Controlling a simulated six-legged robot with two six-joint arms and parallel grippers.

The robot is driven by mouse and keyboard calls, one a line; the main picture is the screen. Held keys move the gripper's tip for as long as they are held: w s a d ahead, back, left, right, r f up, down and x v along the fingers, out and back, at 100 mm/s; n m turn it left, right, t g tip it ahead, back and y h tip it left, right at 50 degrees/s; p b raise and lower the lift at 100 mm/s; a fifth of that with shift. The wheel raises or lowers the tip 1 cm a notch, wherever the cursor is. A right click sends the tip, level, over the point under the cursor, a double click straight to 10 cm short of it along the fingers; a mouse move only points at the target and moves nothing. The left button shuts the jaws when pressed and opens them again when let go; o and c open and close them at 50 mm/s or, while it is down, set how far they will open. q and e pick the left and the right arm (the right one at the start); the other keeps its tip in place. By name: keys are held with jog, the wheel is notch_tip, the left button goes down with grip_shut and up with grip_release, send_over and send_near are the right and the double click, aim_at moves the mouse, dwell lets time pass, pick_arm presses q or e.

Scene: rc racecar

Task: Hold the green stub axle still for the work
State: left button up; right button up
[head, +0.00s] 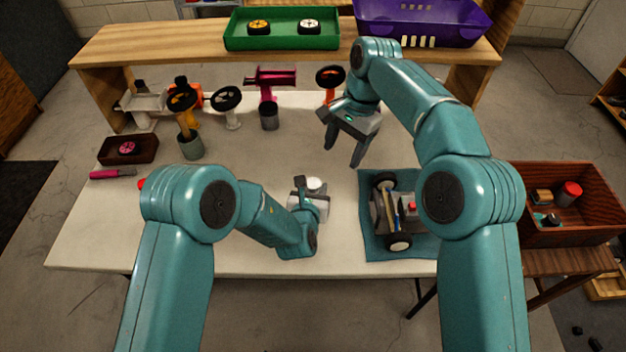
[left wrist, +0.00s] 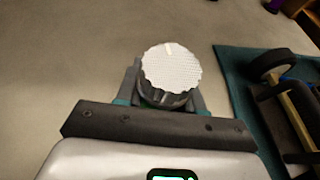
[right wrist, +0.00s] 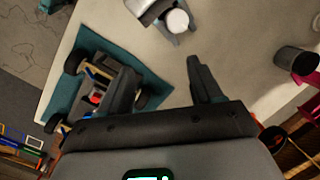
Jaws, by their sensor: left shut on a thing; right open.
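My left gripper (head: 308,192) is low over the white table, shut on a part with a round, pale, ribbed top (left wrist: 170,68). A thin green edge shows under that top; I take it as the green stub axle, mostly hidden by the top and the fingers. The pale top also shows in the head view (head: 315,185) and in the right wrist view (right wrist: 177,21). My right gripper (head: 343,152) is open and empty above the table, behind and right of the held part. Its spread fingers also show in the right wrist view (right wrist: 160,78).
A racecar (head: 392,210) sits on a teal mat (head: 376,250) to the right. A wooden box (head: 535,237) with small things stands further right. Grey cups, upright tools and a dark tray (head: 112,152) stand at the left and back. A green tray (head: 284,42) and purple bin (head: 440,22) stand behind.

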jog(key=n, duration=0.3)
jog(key=n+h, duration=0.2)
jog(key=n, duration=0.1)
send_near(312, 184)
jog(key=shift+t, duration=0.4)
jog(key=f, duration=0.8)
jog(key=shift+s+f, duration=0.25)
jog(key=shift+s, duration=0.15)
jog(key=shift+d, duration=0.1)
jog(key=c, duration=1.1)
jog(key=shift+o, duration=0.2)
jog(key=shift+m, duration=0.8)
